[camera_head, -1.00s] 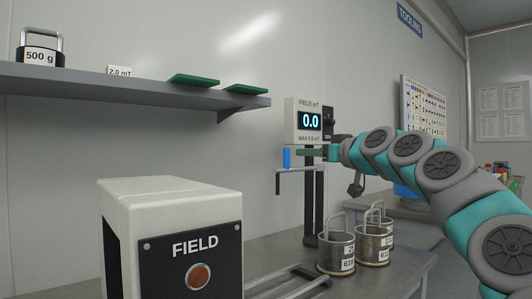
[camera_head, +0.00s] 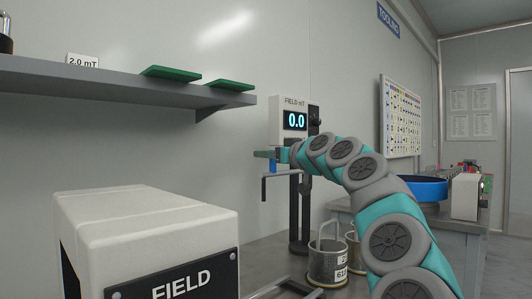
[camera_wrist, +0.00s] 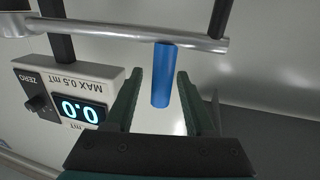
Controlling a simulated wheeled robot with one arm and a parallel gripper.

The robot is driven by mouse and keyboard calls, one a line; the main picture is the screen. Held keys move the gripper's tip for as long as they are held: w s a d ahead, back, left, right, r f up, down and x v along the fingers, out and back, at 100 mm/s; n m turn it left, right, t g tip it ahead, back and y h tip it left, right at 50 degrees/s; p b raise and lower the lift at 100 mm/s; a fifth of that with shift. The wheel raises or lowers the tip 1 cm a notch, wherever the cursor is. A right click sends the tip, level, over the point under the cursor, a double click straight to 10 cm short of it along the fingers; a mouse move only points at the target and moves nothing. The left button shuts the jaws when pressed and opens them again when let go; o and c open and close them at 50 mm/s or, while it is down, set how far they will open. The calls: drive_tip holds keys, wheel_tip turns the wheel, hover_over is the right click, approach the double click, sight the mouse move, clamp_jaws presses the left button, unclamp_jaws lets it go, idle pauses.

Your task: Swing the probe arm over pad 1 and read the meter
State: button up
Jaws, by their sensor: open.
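The field meter (camera_head: 295,121) reads 0.0 and stands on a dark post; its display also shows upside down in the wrist view (camera_wrist: 80,111). The probe arm is a silver bar (camera_wrist: 120,40) with a blue upright handle (camera_wrist: 161,80). My gripper (camera_wrist: 160,76) is open, with one green finger on each side of the handle and a visible gap to both. In the head view my gripper (camera_head: 265,154) is at the handle's height and hides most of it. I cannot make out pad 1 in either view.
A white box marked FIELD (camera_head: 140,235) stands in the left foreground. Metal cans with handles (camera_head: 328,258) stand on the bench beneath my arm. A wall shelf (camera_head: 110,90) holds green boards and a 2.0 mT card. A blue round tray (camera_head: 425,187) is at right.

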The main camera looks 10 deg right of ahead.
drive_tip(key=shift+w+a, duration=0.35)
drive_tip(key=shift+w, duration=0.25)
clamp_jaws()
idle(1.2)
